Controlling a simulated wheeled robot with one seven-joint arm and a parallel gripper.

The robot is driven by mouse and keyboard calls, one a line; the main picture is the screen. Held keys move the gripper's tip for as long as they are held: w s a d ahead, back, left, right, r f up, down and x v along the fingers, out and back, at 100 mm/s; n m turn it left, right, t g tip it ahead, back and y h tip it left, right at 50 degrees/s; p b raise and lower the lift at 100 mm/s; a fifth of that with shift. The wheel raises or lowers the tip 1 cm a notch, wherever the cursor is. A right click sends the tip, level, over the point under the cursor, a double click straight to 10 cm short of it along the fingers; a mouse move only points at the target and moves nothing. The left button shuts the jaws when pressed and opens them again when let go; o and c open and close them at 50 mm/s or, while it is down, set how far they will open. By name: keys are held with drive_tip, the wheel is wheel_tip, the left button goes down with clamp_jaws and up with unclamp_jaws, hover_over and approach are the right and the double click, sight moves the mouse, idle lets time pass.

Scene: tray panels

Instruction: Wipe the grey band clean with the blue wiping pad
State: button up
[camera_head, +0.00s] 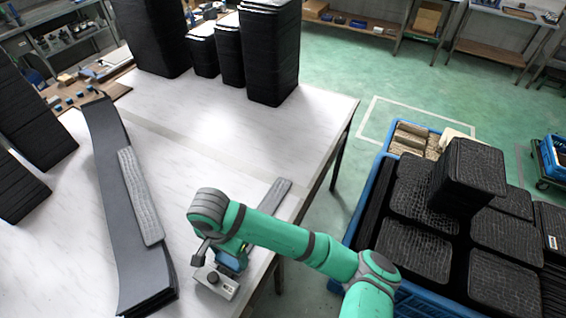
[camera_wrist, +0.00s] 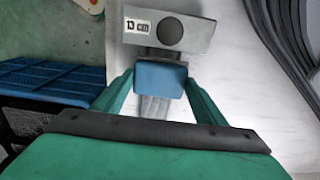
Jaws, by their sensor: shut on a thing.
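My gripper (camera_wrist: 162,84) is shut on the blue wiping pad (camera_wrist: 160,77), which sits between its two green fingers. In the head view the pad (camera_head: 230,262) is partly hidden by my wrist, low over the table's right side. I cannot tell whether it touches the surface below. A light grey textured strip (camera_head: 267,204) lies on the table beyond my wrist; part of it (camera_wrist: 155,106) shows between the fingers. A fainter grey band (camera_head: 175,135) crosses the white table. I cannot tell which of these is the task's grey band.
A grey block (camera_head: 216,283) with a black knob and a "13 cm" label is beside the pad. Long dark panels (camera_head: 110,190) lie at the left with a light grey strip (camera_head: 140,195) on top. Black stacks (camera_head: 270,50) stand at the back. A blue crate (camera_head: 375,200) of black panels is right.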

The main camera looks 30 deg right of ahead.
drive_tip(key=shift+d+r, duration=0.15)
drive_tip(key=shift+r, duration=3.9)
